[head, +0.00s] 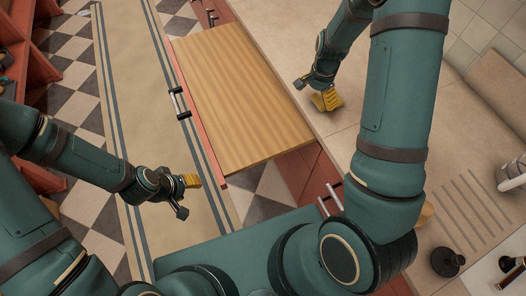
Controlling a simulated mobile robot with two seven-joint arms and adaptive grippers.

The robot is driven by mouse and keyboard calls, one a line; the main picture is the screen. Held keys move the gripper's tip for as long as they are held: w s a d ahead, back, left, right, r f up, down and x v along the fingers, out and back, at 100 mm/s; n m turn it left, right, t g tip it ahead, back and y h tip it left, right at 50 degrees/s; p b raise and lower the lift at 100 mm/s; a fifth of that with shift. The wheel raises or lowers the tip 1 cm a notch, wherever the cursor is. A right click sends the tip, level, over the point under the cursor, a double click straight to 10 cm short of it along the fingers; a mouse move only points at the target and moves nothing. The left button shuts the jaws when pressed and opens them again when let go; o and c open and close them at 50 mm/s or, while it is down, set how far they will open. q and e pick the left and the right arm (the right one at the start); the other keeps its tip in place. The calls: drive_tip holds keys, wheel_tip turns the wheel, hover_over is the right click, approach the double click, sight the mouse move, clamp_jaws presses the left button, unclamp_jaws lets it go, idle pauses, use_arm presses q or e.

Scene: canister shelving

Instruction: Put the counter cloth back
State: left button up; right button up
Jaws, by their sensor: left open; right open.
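I cannot make out a counter cloth in the head view; part of the counter is hidden behind my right arm. My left gripper (190,181) is open and empty, with yellow fingers, above the floor runner left of the wooden board. My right gripper (327,101) is open, its yellow fingers low over the pale counter (290,45) just right of the board. Nothing shows between its fingers. The wooden board (240,95) is striped, bare and level, beside the counter above a red cabinet front with a dark handle (179,103).
A beige runner (140,80) with grey stripes lies on the checkered floor (75,50). Red shelving (22,50) stands at the far left. A grooved drainboard (470,205) and a black round object (447,262) are at right. A small tan object (426,214) is partly hidden behind my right arm.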

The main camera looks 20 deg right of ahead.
drive_tip(key=s+a+f+n, duration=0.1)
drive_tip(key=a+f, duration=0.1)
drive_tip(key=a, duration=0.1)
drive_tip(key=s+a+f+n+y, duration=0.1)
drive_tip(key=s+a+f+n, duration=0.1)
drive_tip(key=a+f, duration=0.1)
drive_tip(key=s+a+f+n, duration=0.1)
drive_tip(key=a+f+n, duration=0.1)
drive_tip(key=a, duration=0.3)
drive_tip(key=shift+s+f+t, duration=0.3)
drive_tip(key=shift+s, duration=0.1)
drive_tip(key=s+a+n+y, duration=0.1)
drive_tip(key=s+a+n, duration=0.2)
drive_tip(key=a, duration=0.3)
drive_tip(key=s+a+f+n+t+y, duration=0.1)
drive_tip(key=s+a+n, duration=0.2)
drive_tip(key=a, duration=0.3)
drive_tip(key=shift+s+a+f+y, duration=0.2)
drive_tip(key=shift+s+a+y, duration=0.1)
drive_tip(key=shift+s, duration=0.45)
drive_tip(key=shift+d, duration=0.1)
